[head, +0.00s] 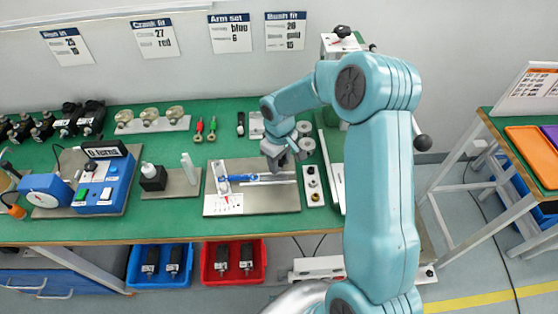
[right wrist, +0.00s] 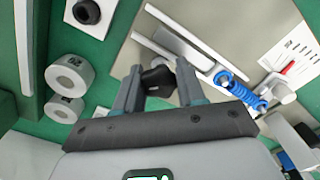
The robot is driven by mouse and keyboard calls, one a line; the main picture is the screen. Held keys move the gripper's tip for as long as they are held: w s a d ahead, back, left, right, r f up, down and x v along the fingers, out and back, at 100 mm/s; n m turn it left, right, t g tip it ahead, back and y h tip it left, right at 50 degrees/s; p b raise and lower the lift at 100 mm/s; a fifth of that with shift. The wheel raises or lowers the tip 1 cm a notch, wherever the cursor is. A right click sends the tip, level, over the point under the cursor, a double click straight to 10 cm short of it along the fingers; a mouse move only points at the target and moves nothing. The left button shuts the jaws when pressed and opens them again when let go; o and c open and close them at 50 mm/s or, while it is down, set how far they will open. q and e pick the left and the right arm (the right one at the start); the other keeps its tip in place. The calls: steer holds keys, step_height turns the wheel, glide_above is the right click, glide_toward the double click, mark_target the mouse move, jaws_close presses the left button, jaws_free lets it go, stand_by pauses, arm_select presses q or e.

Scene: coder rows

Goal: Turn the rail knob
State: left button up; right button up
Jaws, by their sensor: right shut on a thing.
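My right gripper (head: 280,160) reaches down over the right end of the beige fixture plate (head: 285,199). In the right wrist view its two fingers (right wrist: 158,88) are shut on a black knob (right wrist: 157,75), which sits between them. The gripper hides the knob in the head view. A pale rail (head: 270,181) with a blue coil (head: 240,178) runs across the plate; the blue coil also shows in the right wrist view (right wrist: 240,90). A white scale card (head: 230,204) with a red pointer lies at the plate's left front. My left gripper is not in view.
A white strip with rings (head: 313,188) lies right of the plate. White rolls (head: 306,145) stand close behind the strip. Red (head: 233,262) and blue bins sit below the bench.

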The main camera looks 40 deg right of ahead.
steer(key=o, duration=1)
steer(key=shift+o, duration=0.2)
step_height(320, 180, up, 16)
steer(key=shift+r, duration=0.25)
steer(key=shift+a+f, duration=0.1)
